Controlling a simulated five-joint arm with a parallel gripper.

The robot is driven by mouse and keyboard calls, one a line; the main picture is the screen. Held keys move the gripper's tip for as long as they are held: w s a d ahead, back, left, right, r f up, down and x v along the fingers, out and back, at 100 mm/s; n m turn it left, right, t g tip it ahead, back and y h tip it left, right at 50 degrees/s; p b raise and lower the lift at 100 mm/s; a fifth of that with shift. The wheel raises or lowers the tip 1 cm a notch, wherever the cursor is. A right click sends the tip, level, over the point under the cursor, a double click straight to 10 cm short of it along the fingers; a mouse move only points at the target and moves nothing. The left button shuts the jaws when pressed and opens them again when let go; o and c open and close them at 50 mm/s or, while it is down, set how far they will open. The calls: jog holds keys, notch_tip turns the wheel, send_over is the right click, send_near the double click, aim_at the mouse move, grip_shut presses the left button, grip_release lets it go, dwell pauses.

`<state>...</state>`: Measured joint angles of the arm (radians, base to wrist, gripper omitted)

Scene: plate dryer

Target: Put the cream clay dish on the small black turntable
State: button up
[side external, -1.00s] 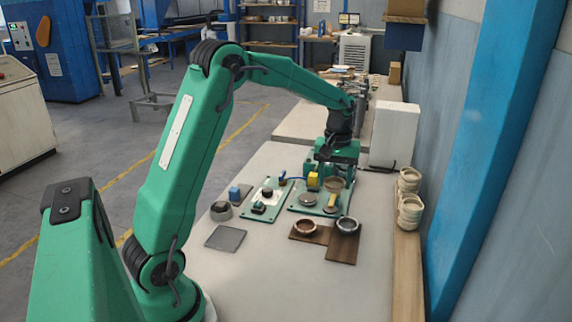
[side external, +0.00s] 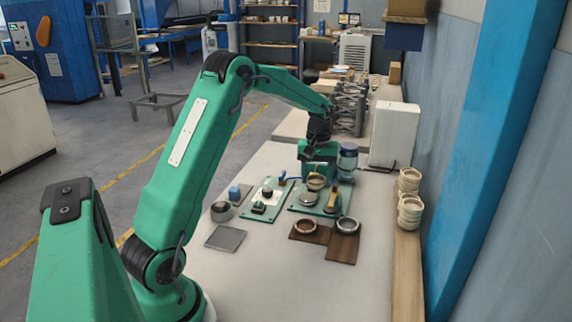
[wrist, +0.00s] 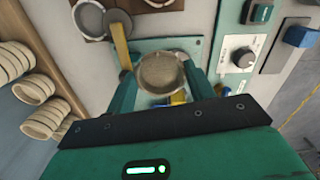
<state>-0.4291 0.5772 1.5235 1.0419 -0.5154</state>
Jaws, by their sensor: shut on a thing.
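The cream clay dish (side external: 316,182) is a small tan bowl. In the wrist view the dish (wrist: 160,73) sits between the two fingers of my gripper (wrist: 160,84), which is shut on it. In the side view my gripper (side external: 316,172) holds it over the green plate, just behind a round, grey-topped disc (side external: 308,198). This disc may be the small black turntable, but I cannot tell for sure. The dish hides what lies directly below it in the wrist view.
A yellow-handled piece (side external: 334,194) stands to the right on the green plate. A jar (side external: 347,158) stands behind, and stacked cream dishes (side external: 410,208) line the right wall.

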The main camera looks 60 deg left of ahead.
send_over(308, 197)
notch_tip(308, 197, down, 3)
jog(key=shift+s+r, duration=0.1)
jog(key=shift+r, duration=0.05)
jog(key=shift+f, duration=2)
jog(key=shift+f, duration=0.15)
jog(key=o, duration=1)
jog(key=shift+c, duration=0.2)
notch_tip(308, 197, up, 12)
jog(key=shift+r, duration=0.2)
